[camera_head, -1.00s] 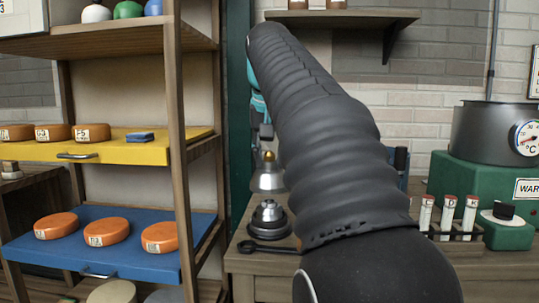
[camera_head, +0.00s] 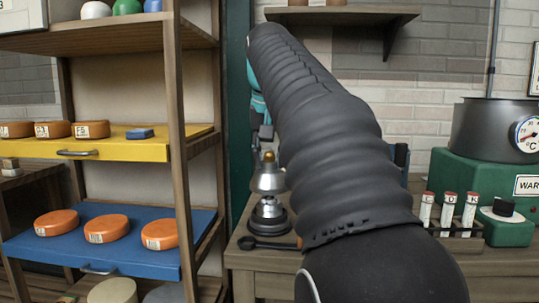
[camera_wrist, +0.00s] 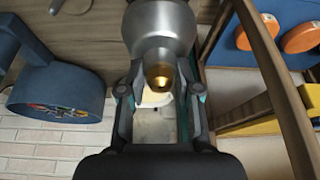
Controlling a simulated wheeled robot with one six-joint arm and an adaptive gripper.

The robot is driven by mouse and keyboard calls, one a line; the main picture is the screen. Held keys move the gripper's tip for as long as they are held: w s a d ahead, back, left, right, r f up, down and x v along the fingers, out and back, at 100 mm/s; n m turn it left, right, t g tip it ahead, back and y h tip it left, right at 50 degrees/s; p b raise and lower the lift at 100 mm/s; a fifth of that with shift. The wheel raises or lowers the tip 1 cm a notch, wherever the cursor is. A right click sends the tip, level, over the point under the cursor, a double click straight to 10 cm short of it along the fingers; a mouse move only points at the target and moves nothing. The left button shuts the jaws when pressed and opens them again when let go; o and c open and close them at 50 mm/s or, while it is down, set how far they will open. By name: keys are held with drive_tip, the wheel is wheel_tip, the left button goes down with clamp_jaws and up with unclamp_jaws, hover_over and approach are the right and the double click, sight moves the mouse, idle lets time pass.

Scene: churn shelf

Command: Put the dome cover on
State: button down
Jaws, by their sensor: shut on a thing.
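The dome cover (camera_head: 268,181) is a grey metal dome with a brass knob on top. It hangs upright just above a stepped metal piece on a round black base (camera_head: 277,226) on the wooden bench. In the head view its lower rim meets the top of that metal piece; I cannot tell whether they touch. In the wrist view the dome cover (camera_wrist: 160,28) is at the top centre, knob towards me. My gripper (camera_wrist: 159,88) is shut on the knob. In the head view my arm hides most of the gripper.
A spoon-like black tool (camera_head: 262,244) lies in front of the base. A shelf rack with blue (camera_head: 125,262) and yellow trays of orange discs stands left. A vial rack (camera_head: 455,231) and a green heater with a pot (camera_head: 492,132) are on the right.

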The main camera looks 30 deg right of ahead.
sight(269, 170)
drive_tip(key=shift+f+b, duration=1.65)
drive_tip(key=shift+f, duration=0.9)
idle(1.2)
drive_tip(key=shift+c, duration=2)
unclamp_jaws()
drive_tip(key=shift+r, duration=0.15)
drive_tip(key=shift+r+p, duration=2.6)
drive_tip(key=shift+r, duration=1.3)
drive_tip(key=shift+s, duration=0.1)
